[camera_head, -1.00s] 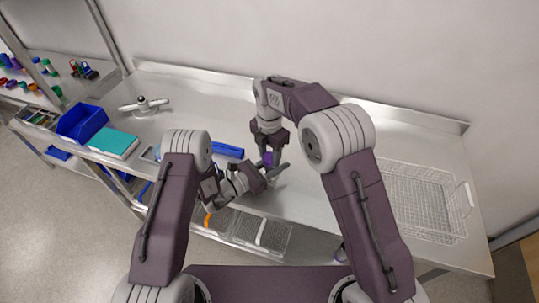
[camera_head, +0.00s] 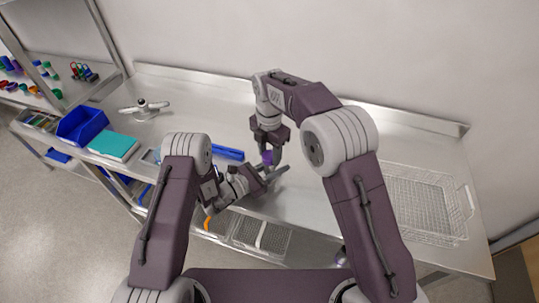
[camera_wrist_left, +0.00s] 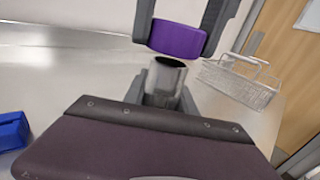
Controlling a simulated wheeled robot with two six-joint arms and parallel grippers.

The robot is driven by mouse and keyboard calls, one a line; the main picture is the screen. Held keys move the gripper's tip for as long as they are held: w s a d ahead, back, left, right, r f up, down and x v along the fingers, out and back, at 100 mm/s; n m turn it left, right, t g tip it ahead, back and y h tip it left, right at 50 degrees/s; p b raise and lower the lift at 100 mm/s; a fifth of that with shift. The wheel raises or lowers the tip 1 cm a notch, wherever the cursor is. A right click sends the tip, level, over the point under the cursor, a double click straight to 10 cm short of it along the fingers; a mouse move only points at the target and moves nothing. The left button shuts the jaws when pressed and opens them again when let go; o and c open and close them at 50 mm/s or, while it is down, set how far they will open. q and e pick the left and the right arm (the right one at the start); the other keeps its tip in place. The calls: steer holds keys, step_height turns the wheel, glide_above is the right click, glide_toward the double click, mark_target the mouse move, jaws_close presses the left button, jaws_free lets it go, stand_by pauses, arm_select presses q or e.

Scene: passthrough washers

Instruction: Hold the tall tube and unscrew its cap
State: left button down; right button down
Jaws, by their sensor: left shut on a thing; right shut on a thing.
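The tall tube (camera_wrist_left: 164,82) is grey and stands upright in the left wrist view, its dark open mouth facing up. My left gripper (camera_wrist_left: 163,98) is shut around it below the mouth. The purple cap (camera_wrist_left: 177,38) is just above the mouth, off the tube, slightly tilted in this view. My right gripper (camera_wrist_left: 182,25) is shut on the cap from above, one finger on each side. In the head view the cap (camera_head: 267,157) shows between my right gripper (camera_head: 267,150) and my left gripper (camera_head: 272,176); the tube is mostly hidden there.
A wire basket (camera_head: 468,212) stands on the steel bench at the right. A blue bin (camera_head: 82,124), a teal box (camera_head: 113,145), a white three-armed fixture (camera_head: 144,106) and a blue item (camera_head: 228,152) are on the left. The bench behind my grippers is clear.

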mark_target(270, 155)
step_height(270, 155, up, 4)
steer(key=shift+r, duration=0.1)
arm_select(q)
steer(key=c, duration=0.9)
jaws_free()
